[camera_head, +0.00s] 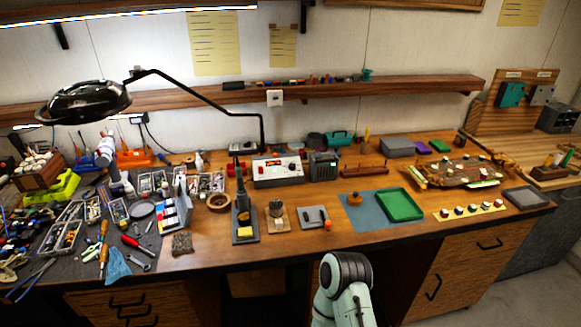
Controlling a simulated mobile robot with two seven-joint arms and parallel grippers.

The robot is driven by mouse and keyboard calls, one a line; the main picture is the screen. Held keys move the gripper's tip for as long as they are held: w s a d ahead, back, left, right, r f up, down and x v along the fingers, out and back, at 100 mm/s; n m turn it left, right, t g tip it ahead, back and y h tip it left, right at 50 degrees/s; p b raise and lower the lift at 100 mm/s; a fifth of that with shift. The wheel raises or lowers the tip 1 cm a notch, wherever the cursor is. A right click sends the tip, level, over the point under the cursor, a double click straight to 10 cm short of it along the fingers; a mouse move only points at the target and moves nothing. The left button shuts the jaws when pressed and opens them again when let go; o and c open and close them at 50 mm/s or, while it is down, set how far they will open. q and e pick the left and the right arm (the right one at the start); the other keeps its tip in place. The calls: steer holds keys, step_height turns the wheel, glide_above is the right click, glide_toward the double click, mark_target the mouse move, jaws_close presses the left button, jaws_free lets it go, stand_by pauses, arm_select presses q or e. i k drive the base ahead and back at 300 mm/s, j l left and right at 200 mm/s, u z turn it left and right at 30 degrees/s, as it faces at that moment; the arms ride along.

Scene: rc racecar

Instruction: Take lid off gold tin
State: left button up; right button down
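A small gold-orange round object (355,198), which may be the gold tin, sits on a blue mat (356,217) in the middle of the workbench. It is too small to tell its lid from its body. A rounded arm link of mine shows at the bottom centre, below the bench's front edge. Neither of my grippers is in view.
A green tray (420,219) lies right of the gold object. A soldering stand (244,237) and a small grey-topped holder (279,213) stand to its left. A black lamp (88,101) reaches over the cluttered left side. Some bare wood lies along the front edge.

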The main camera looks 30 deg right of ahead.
mark_target(354, 197)
steer(key=z, duration=1.6)
steer(key=i+l+u, duration=0.1)
steer(key=i+l, duration=0.25)
steer(key=l, duration=0.3)
steer(key=i+l+u, duration=0.15)
steer(key=l, duration=0.2)
